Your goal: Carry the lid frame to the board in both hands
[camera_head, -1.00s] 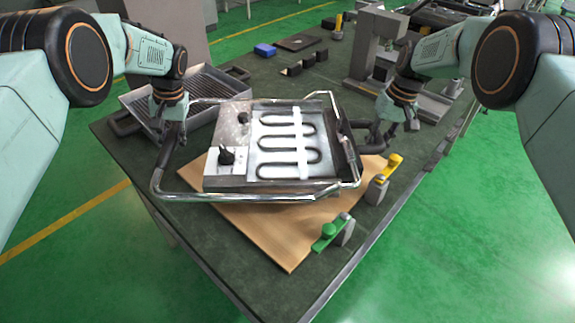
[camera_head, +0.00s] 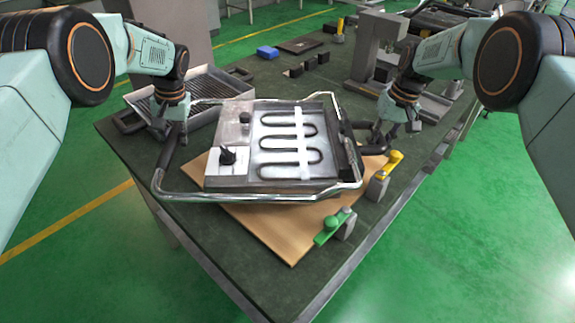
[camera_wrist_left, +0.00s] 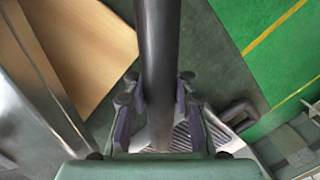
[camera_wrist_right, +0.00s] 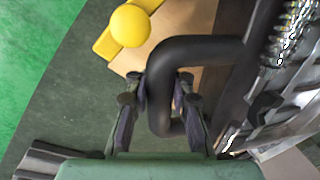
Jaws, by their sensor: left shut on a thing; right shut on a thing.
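The lid frame (camera_head: 262,197) is a metal tube frame with black grips around a box bearing a serpentine heating element (camera_head: 285,145). In the head view it is above the wooden board (camera_head: 278,233), covering much of it; I cannot tell whether they touch. My left gripper (camera_head: 172,138) is shut on the frame's left black grip, which runs between the fingers in the left wrist view (camera_wrist_left: 158,105). My right gripper (camera_head: 383,136) is shut on the right black handle, a bent bar in the right wrist view (camera_wrist_right: 200,50).
A green clamp (camera_head: 333,226) and a yellow clamp (camera_head: 385,176) stand at the board's right edge. A ribbed metal tray (camera_head: 208,112) lies behind the left gripper. A blue block (camera_head: 267,52) and small black blocks (camera_head: 308,62) lie farther back. A grey press-like stand (camera_head: 377,50) is at back right.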

